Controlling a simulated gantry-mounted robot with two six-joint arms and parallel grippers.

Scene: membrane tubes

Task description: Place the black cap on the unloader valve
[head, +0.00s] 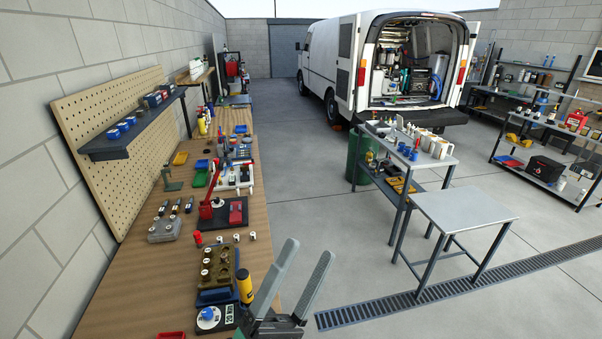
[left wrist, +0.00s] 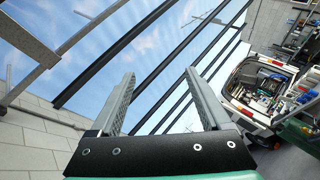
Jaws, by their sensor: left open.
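My left gripper (head: 309,249) is open and empty, raised at the front right of the wooden bench with its two grey fingers pointing up. In the left wrist view its fingers (left wrist: 160,73) stand apart with only sky and roof beams between them. A brass-coloured block (head: 217,267) with several round fittings stands on the bench to the left of the gripper; I cannot tell whether it is the unloader valve. I cannot make out the black cap for certain. My right gripper is not in view.
The wooden bench (head: 135,280) runs along the left wall. A yellow-and-black cylinder (head: 244,286) and a blue item with a white disc (head: 208,316) are near the gripper. A red press (head: 207,200) stands farther back. A bare grey table (head: 466,208) is to the right.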

